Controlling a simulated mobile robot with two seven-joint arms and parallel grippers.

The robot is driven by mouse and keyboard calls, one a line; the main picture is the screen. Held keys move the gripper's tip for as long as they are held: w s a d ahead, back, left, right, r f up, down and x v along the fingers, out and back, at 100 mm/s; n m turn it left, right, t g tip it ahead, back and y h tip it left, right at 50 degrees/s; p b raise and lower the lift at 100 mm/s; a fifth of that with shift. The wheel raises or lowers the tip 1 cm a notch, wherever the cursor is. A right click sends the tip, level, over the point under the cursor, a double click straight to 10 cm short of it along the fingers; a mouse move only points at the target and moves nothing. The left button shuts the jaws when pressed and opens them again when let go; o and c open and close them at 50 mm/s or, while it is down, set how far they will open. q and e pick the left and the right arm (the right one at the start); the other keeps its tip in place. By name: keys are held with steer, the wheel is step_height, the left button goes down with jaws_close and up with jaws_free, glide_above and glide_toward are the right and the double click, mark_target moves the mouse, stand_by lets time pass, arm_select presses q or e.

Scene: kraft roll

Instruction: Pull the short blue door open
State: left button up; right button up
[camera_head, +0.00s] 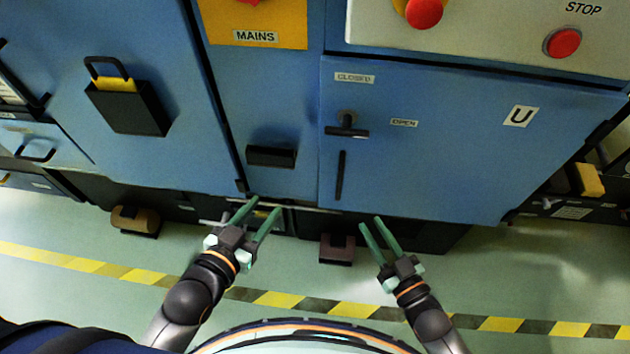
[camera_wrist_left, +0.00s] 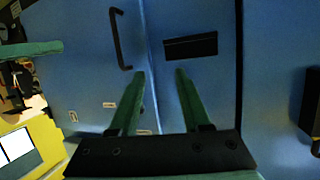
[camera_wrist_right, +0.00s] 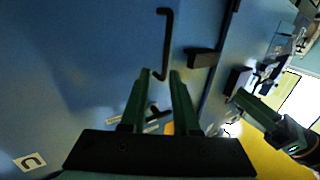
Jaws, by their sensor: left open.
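The short blue door (camera_head: 455,165) is low on the right of the cabinet and looks shut, with a "U" label. It has a black T-shaped latch handle (camera_head: 347,130) beside CLOSED and OPEN labels. Below that is a thin upright black pull handle (camera_head: 341,175), also in the left wrist view (camera_wrist_left: 120,40) and right wrist view (camera_wrist_right: 164,45). My left gripper (camera_head: 265,206) is open and empty, left of the pull handle near the cabinet's lower edge. My right gripper (camera_head: 370,222) is open and empty, below and right of the pull handle.
A black block-like handle (camera_head: 270,156) is on the narrow panel left of the door. A control panel with red buttons (camera_head: 562,43) is above. A black box (camera_head: 128,105) hangs at left.

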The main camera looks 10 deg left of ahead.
mark_target(341, 187)
steer(key=shift+y, duration=0.3)
steer(key=x, duration=0.2)
steer(key=b+x, duration=0.1)
steer(key=x, duration=0.2)
steer(key=b+x, duration=0.1)
steer(key=x, duration=0.2)
steer(key=shift+s+a+f, duration=0.15)
steer(key=shift+a+f, duration=0.15)
steer(key=shift+a, duration=0.2)
steer(key=b+x, duration=0.1)
steer(key=x, duration=0.4)
arm_select(q)
step_height(341, 187, up, 16)
steer(key=w+m+t+h, duration=0.1)
steer(key=m+t+h, duration=0.2)
steer(key=t, duration=0.3)
steer(key=shift+r+t+h, duration=0.2)
steer(key=shift+t+h, duration=0.1)
steer(key=shift+t, duration=0.1)
arm_select(e)
steer(key=shift+a, duration=0.15)
arm_select(q)
steer(key=shift+a, duration=0.1)
arm_select(e)
jaws_close()
